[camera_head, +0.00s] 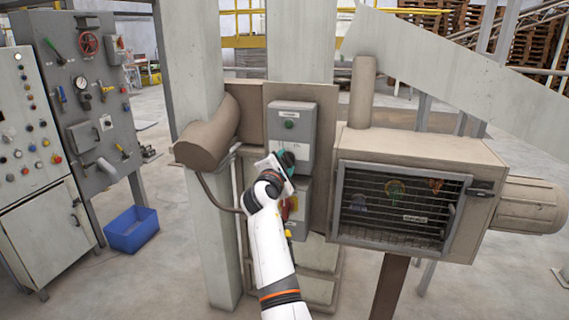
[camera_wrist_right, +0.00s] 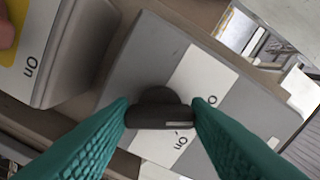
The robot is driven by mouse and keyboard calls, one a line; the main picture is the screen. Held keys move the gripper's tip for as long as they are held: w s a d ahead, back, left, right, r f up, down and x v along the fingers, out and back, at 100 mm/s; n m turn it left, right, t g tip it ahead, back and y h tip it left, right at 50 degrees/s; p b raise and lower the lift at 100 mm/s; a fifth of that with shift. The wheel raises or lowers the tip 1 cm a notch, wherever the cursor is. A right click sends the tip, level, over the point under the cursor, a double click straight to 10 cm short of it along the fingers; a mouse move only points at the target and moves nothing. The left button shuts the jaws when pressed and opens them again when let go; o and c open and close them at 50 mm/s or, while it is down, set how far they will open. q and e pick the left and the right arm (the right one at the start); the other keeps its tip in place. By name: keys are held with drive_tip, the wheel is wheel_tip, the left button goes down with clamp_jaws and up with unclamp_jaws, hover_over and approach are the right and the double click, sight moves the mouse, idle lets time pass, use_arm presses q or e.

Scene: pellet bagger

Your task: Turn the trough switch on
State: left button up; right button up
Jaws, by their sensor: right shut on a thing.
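My right gripper (camera_head: 286,160) is at the lower part of this box and hides the switch there in the head view. In the right wrist view, a black rotary knob (camera_wrist_right: 158,108) sits on the grey box face over a white label strip (camera_wrist_right: 196,88) reading "O" and "On". The teal fingertips (camera_wrist_right: 160,112) are shut on the knob, one at each end of its bar. A small white mark shows near the bar's right end. My left gripper is out of view.
A lower box with a red and yellow switch (camera_head: 290,207) is just below, partly behind my right arm; its yellow plate (camera_wrist_right: 14,45) shows in the wrist view. A caged machine (camera_head: 405,208) stands right. Control cabinets (camera_head: 35,150) and a blue bin (camera_head: 131,229) stand left.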

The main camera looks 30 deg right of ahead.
drive_tip(key=shift+m+b, duration=0.4)
drive_tip(key=shift+m, duration=0.1)
drive_tip(key=m+b, duration=0.3)
drive_tip(key=m, duration=0.1)
drive_tip(key=shift+r, duration=0.1)
drive_tip(key=m+b, duration=0.3)
drive_tip(key=m, duration=0.1)
drive_tip(key=shift+r, duration=0.1)
drive_tip(key=shift+r+m+b, duration=0.2)
drive_tip(key=shift+m+b, duration=0.7)
drive_tip(key=shift+m, duration=0.6)
drive_tip(key=shift+r, duration=0.1)
